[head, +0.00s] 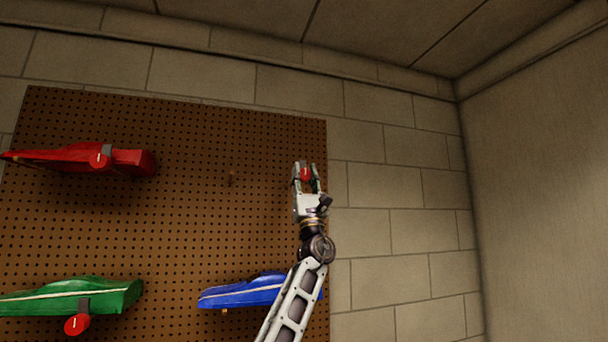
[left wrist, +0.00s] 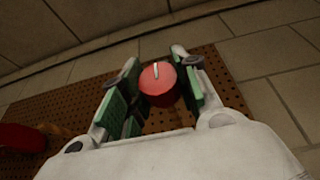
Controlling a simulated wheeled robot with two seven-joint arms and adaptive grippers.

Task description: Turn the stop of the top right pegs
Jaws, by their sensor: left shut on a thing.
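A red round stop (head: 306,174) with a pale line on its face sits at the top right of the brown pegboard (head: 190,125). My left gripper (head: 306,176) is around it, with one finger on each side. In the left wrist view the stop (left wrist: 158,84) is between the green-padded fingers (left wrist: 155,92), its pale line running nearly upright. The gripper is shut on it. A small peg (head: 232,177) sticks out of the board to the left, with no car on it. The stop's base is hidden. My right gripper is not in view.
A red car (head: 75,160) with a red stop (head: 100,160) hangs at upper left. A green car (head: 75,294) with another red stop (head: 77,324) is at lower left. A blue car (head: 245,291) is partly behind my left arm. Bare block wall lies to the right.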

